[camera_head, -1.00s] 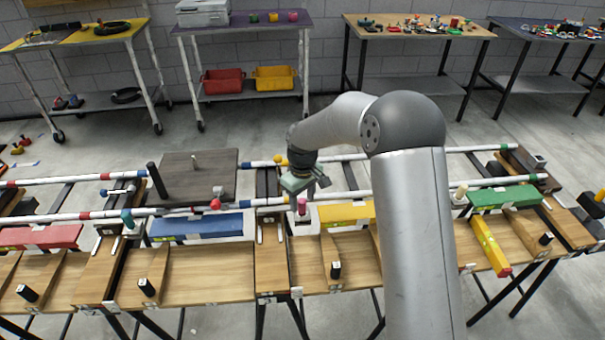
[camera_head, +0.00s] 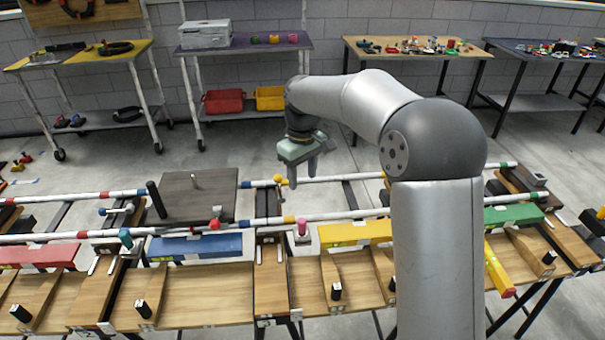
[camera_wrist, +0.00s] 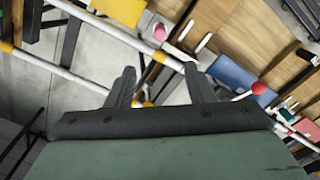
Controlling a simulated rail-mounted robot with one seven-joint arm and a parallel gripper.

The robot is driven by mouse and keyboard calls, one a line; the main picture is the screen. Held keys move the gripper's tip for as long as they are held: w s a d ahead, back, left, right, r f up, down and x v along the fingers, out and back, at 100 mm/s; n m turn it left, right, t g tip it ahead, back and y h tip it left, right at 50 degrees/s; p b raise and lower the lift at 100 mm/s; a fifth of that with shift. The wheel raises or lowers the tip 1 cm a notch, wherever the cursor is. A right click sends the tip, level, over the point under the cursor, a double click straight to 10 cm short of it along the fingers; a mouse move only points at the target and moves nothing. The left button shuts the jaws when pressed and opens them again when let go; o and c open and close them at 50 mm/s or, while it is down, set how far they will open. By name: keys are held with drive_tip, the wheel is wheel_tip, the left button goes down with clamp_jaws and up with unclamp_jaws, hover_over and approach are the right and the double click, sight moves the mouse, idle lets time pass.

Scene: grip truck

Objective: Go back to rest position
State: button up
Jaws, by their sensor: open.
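My gripper (camera_head: 303,172) is open and empty in the head view, raised above the rails near the middle of the bench, with its fingers pointing down. In the wrist view, its two fingers (camera_wrist: 162,88) are spread apart with nothing between them. A pink cylinder (camera_head: 302,228) stands upright on the bench below the gripper, apart from it; it also shows in the wrist view (camera_wrist: 160,33). My arm hides part of the bench on the right.
Striped rails (camera_head: 330,217) run across the wooden bench (camera_head: 200,295). A dark board (camera_head: 195,203) lies on the rails at left. Blue (camera_head: 200,247), yellow (camera_head: 352,233) and green (camera_head: 515,215) blocks line the bench. Tables stand along the back wall; the air around the gripper is clear.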

drive_tip(key=s+d+r+m, duration=0.1)
drive_tip(key=s+d+m, duration=0.1)
drive_tip(key=s+d, duration=0.5)
drive_tip(key=s+d+r+m, duration=0.1)
drive_tip(key=s+d+m, duration=0.25)
drive_tip(key=s, duration=0.65)
drive_tip(key=s+d+f+m, duration=0.1)
drive_tip(key=s+d+f, duration=0.1)
drive_tip(key=s, duration=0.5)
drive_tip(key=s+d+f+m, duration=0.2)
drive_tip(key=s+d, duration=0.1)
drive_tip(key=s, duration=0.5)
drive_tip(key=shift+s+f+p, duration=0.15)
drive_tip(key=shift+p, duration=0.3)
drive_tip(key=shift+c, duration=0.3)
